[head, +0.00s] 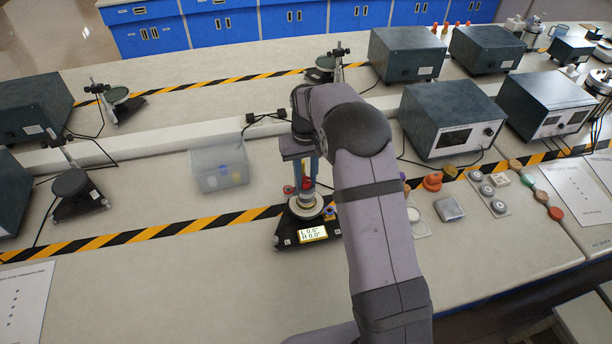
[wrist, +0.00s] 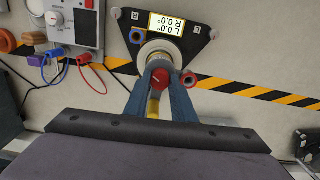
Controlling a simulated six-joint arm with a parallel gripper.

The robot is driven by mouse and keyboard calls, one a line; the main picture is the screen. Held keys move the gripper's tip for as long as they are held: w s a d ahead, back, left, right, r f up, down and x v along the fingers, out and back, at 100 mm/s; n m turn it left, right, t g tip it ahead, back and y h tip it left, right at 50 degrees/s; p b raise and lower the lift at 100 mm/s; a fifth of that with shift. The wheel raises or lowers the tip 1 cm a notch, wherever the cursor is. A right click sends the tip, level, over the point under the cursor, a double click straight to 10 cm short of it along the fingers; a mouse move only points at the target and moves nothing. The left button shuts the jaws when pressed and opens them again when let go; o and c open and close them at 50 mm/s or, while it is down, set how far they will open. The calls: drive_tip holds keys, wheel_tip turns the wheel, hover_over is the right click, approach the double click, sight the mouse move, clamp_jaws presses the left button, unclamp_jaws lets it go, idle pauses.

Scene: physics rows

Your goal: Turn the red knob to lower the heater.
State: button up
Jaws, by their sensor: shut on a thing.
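The red knob (wrist: 160,77) shows between the two blue-grey fingers of my gripper (wrist: 161,80) in the wrist view. My gripper is shut on it, one finger on each side. In the head view the red knob (head: 306,183) is a small red spot at the end of my gripper (head: 305,180), partly hidden by the fingers. Below it is a pale round dish on a black three-cornered base (head: 286,226). The base has a display (head: 313,234) reading L 0.0° and R 0.0°. Whatever lies directly under the knob is mostly hidden.
A clear bin (head: 218,170) stands left of the base. A blue ring (wrist: 137,36) and a red ring (wrist: 189,79) sit on the base. A meter box (wrist: 72,22) with plugs and cables is beside it.

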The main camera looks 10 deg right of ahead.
sight(306, 180)
drive_tip(key=o, duration=1.1)
drive_tip(key=shift+d, duration=0.1)
drive_tip(key=shift+c, duration=0.2)
drive_tip(key=shift+r+b, duration=1.3)
drive_tip(key=shift+r, duration=2.4)
drive_tip(key=s+f, duration=0.3)
drive_tip(key=s, duration=1.1)
drive_tip(key=s+f, duration=0.3)
drive_tip(key=s, duration=1.2)
drive_tip(key=shift+m, duration=0.3)
